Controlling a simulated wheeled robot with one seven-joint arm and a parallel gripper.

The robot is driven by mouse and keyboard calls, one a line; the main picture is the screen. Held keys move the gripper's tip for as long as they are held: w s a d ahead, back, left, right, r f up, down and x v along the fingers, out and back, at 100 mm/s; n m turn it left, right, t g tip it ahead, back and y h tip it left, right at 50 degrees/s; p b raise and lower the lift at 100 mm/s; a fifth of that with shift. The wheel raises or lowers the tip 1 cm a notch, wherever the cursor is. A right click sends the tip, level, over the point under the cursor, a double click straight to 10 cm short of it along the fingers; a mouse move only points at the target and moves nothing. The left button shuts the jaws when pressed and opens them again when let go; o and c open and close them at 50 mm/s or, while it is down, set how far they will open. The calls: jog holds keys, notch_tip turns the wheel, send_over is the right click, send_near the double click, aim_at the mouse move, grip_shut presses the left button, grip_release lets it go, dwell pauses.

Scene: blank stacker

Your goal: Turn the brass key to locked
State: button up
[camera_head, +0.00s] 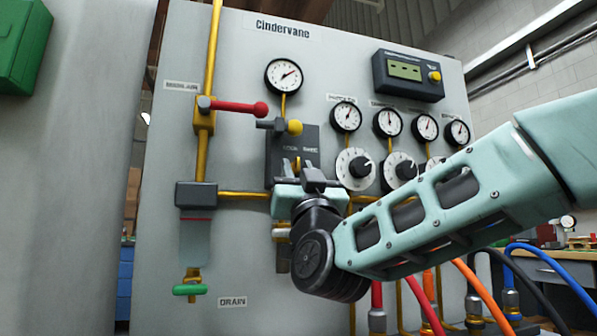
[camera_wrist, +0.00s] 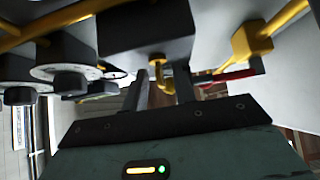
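The brass key (camera_head: 297,165) sits in the dark lock plate (camera_head: 308,140) on the grey panel, in the middle of the head view. My gripper (camera_head: 310,180) is right in front of the plate and partly hides the key. In the wrist view, the key (camera_wrist: 159,72) sticks out of the dark block (camera_wrist: 147,33), in the space between my two finger ends (camera_wrist: 162,80). The fingers are apart, with gaps showing beside the key, so my gripper is open. The exact turn of the key is hard to make out.
A red lever (camera_head: 240,107) on a brass pipe is to the left. Gauges and black dials (camera_head: 355,168) are to the right. A green handle (camera_head: 189,290) is low at left. Coloured hoses (camera_head: 487,295) hang at lower right.

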jog(key=v, duration=1.7)
jog(key=shift+f, duration=0.2)
jog(key=shift+s, duration=0.1)
